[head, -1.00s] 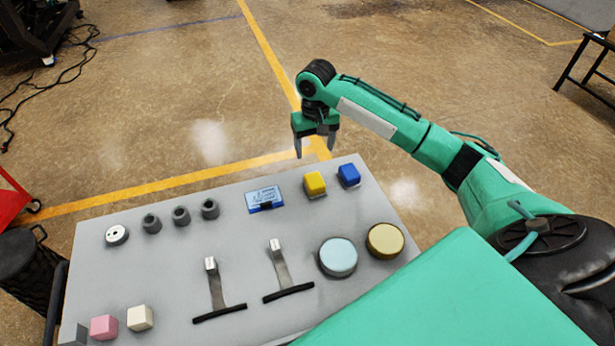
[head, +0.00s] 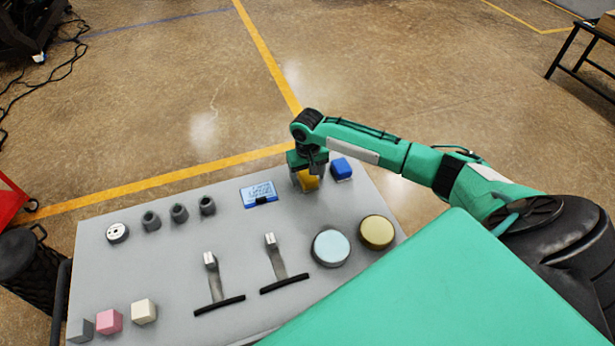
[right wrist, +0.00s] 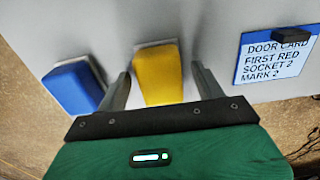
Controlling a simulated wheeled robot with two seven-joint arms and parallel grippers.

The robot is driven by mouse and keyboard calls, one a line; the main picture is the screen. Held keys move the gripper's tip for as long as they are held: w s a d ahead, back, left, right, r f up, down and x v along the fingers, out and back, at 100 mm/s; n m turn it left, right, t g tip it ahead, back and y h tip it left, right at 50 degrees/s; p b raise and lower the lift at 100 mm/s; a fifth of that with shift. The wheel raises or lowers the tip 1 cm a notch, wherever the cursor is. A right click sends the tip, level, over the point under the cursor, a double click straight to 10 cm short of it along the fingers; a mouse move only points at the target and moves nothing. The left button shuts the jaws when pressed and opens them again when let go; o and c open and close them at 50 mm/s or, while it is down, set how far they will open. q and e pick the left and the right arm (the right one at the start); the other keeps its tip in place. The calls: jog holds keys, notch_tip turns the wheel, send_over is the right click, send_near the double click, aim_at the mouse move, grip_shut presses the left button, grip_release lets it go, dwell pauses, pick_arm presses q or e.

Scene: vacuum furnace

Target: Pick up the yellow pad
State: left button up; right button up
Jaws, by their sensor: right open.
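The yellow pad (head: 308,181) is a small block near the back edge of the grey panel, partly hidden by my right gripper in the head view. In the right wrist view the yellow pad (right wrist: 158,75) sits between the two spread fingers. My right gripper (head: 308,186) is open, pointing down over the pad, one finger on each side. In the right wrist view the right gripper (right wrist: 162,82) shows a gap on each side of the pad. My left gripper is not in view.
A blue pad (head: 341,169) stands close beside the right gripper; it also shows in the right wrist view (right wrist: 74,88). A door card (head: 259,194) lies on the other side. The grey panel (head: 150,270) also bears levers, knobs, round buttons and small blocks.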

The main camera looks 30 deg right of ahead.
jog(key=c, duration=1.1)
jog(key=shift+r, duration=0.1)
notch_tip(320, 180, up, 20)
jog(key=b, duration=0.3)
